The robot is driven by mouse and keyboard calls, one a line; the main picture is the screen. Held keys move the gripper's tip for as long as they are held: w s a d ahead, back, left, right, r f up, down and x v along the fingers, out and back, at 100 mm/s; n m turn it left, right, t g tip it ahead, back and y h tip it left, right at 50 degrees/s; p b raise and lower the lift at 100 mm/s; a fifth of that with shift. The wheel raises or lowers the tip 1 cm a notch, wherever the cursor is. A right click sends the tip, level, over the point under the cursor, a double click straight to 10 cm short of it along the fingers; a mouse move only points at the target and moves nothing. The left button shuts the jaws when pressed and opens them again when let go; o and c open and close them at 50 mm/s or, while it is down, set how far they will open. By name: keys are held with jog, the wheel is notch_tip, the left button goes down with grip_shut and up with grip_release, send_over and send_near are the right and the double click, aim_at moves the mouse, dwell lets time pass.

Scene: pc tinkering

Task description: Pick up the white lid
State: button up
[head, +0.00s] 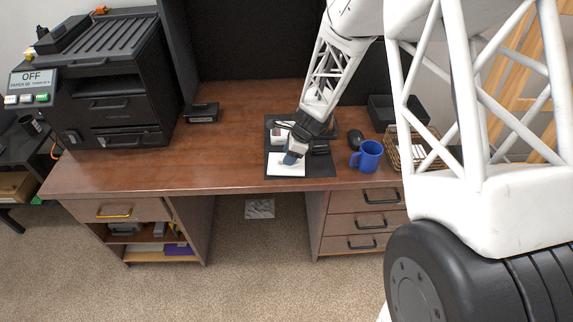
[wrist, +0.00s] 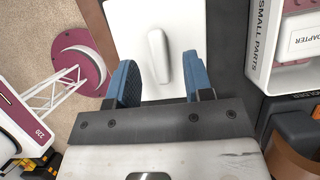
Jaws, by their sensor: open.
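The white lid (head: 284,168) lies flat on a dark mat (head: 318,171) near the front edge of the desk. In the wrist view the lid (wrist: 135,22) is a pale square plate with a raised narrow grip bar in its middle. My gripper (wrist: 160,72) is open and empty, its two blue fingers apart, one on each side of the bar's near end. In the head view my gripper (head: 291,158) is over the lid's back part and hides some of it. I cannot tell whether the fingers touch the lid.
A white box marked "SMALL PARTS" (wrist: 262,45) stands close beside the lid. A blue mug (head: 367,156), a black mouse (head: 355,139) and a wicker basket (head: 393,148) are to the right. A black printer (head: 118,85) stands left. The desk's left middle (head: 190,155) is clear.

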jog(key=shift+x, duration=0.85)
grip_shut()
